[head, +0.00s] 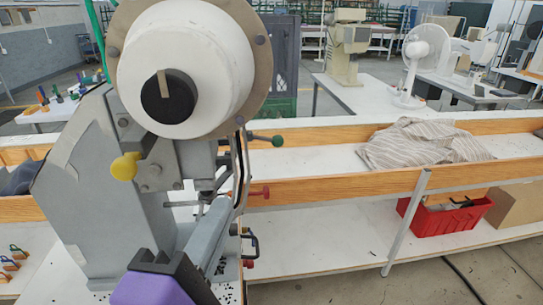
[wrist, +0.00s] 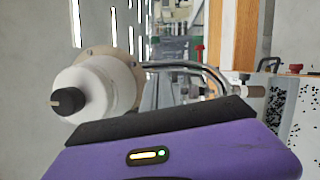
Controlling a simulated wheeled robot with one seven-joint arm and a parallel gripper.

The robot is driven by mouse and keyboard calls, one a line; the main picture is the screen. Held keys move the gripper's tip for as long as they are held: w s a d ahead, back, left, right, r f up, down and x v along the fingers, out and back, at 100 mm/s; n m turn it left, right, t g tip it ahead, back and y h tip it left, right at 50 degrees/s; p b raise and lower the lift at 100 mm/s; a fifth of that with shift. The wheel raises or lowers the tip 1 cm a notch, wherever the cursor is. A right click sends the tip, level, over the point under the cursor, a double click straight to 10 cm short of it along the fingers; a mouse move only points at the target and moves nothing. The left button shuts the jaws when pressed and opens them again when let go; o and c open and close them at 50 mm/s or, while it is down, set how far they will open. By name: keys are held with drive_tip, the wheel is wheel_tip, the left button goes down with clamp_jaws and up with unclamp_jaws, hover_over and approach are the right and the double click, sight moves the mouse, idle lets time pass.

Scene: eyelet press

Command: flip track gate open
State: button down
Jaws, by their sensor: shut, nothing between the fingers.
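The eyelet press fills the left of the head view, with a white round hopper (head: 185,65) on top of a grey frame (head: 85,200). A feed track (head: 207,232) slopes down below it. Levers on the press end in a yellow knob (head: 125,166), a green knob (head: 277,140) and a red knob (head: 264,191). I cannot tell which part is the track gate. My gripper (head: 152,259), purple with black fingers, is shut and empty low in front of the press.
A wooden-edged bench (head: 330,190) runs behind the press, with striped cloth (head: 420,143) on it. A red crate (head: 445,215) sits on the lower shelf. Small coloured-handled tools (head: 12,258) lie at the left. The white shelf right of the press is mostly clear.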

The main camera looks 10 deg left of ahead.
drive_tip(key=p, duration=0.1)
approach(265, 140)
drive_tip(key=w, duration=0.1)
drive_tip(key=w+a+f, duration=0.1)
drive_tip(key=w, duration=0.1)
drive_tip(key=w+a, duration=0.1)
drive_tip(key=shift+w+f, duration=0.15)
drive_tip(key=shift+w, duration=0.1)
drive_tip(key=shift+w+d+r+p, duration=0.15)
drive_tip(key=shift+w+d+p, duration=0.2)
drive_tip(key=shift+w+d, duration=0.3)
drive_tip(key=shift+w+d+r+p, duration=0.15)
drive_tip(key=shift+w+d+p, duration=0.15)
drive_tip(key=shift+w+d, duration=0.35)
drive_tip(key=shift+d, duration=0.1)
drive_tip(key=shift+s+r+n+p, duration=0.15)
drive_tip(key=shift+n+p, duration=0.15)
drive_tip(key=shift+p, duration=0.05)
